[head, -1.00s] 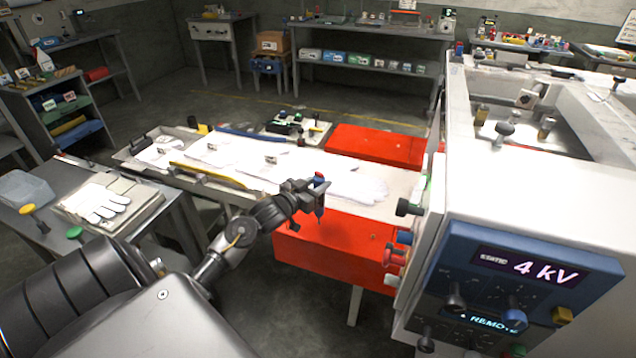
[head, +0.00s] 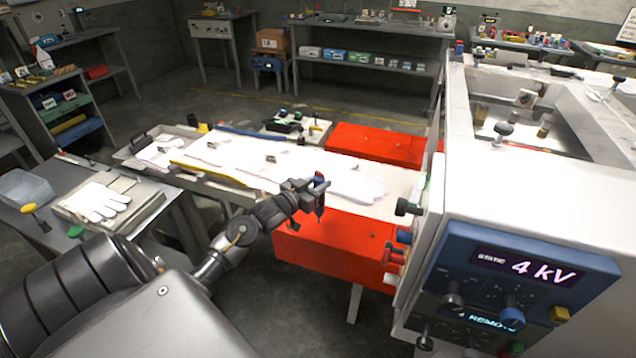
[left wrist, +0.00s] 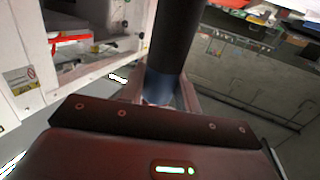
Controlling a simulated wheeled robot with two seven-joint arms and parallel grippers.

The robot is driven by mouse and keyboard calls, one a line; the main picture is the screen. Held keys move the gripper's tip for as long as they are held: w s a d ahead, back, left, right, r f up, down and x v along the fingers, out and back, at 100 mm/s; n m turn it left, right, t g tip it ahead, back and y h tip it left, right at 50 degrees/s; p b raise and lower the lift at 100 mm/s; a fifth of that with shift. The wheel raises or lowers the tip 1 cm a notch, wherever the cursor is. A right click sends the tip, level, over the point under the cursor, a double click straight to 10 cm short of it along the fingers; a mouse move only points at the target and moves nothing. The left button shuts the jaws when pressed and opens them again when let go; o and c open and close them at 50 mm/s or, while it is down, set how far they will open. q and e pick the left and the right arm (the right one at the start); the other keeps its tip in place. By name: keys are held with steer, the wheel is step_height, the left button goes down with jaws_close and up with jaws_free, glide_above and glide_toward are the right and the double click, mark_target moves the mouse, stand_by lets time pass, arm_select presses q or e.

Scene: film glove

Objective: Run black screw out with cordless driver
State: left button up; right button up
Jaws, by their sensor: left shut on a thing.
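My left gripper (head: 312,190) is shut on the cordless driver (head: 319,180), a small tool with blue and red parts at its top and a dark lower end pointing down. The driver is above the near red cover (head: 325,250). In the left wrist view a dark cylinder (left wrist: 178,35), which looks like the driver's body, stands between the fingers, with a blue part (left wrist: 160,88) lower down. A small spot (head: 374,236) shows on the red cover's top, too small to identify as the black screw. The driver's tip is apart from that spot. My right gripper is out of view.
A white machine (head: 530,150) with a blue control panel reading 4 kV (head: 500,290) stands close at the right. A second red cover (head: 378,144) lies behind. White gloves (head: 98,202) lie on the left bench.

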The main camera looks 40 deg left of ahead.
mark_target(318, 173)
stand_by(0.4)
arm_select(q)
steer(key=shift+s+d+f+p, duration=0.1)
steer(key=shift+p, duration=0.3)
steer(key=shift+f, duration=0.15)
steer(key=shift+c, duration=0.5)
steer(key=shift+r+p, duration=1.2)
steer(key=shift+r, duration=0.15)
jaws_close()
steer(key=shift+r+p, duration=1.9)
